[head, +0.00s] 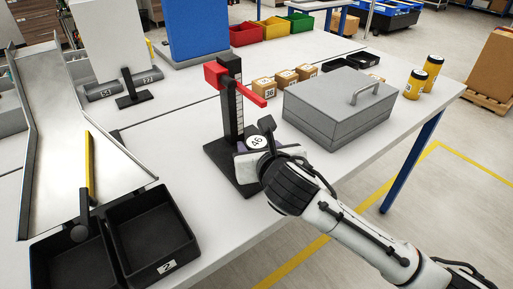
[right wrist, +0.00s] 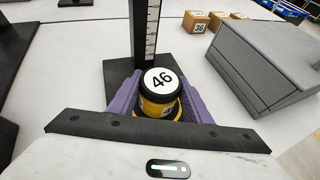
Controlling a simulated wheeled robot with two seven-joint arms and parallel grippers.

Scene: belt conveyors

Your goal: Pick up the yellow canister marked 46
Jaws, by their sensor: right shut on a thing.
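The yellow canister marked 46 (right wrist: 159,92) has a black lid with a white round label, and it stands at the black base of the height gauge in the right wrist view. Its label (head: 257,141) also shows in the head view, the rest being mostly hidden by my gripper. My right gripper (head: 262,150) is shut on the canister, with its purple fingers (right wrist: 158,98) on either side of it. I cannot tell whether the canister touches the base. My left gripper is not in view.
The height gauge (head: 232,105) with a red arm stands right behind the canister. A grey metal box (head: 338,112) is to the right, with small cardboard boxes (head: 286,78) behind. Two yellow canisters (head: 424,76) stand at the far right. Black bins (head: 150,232) are front left.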

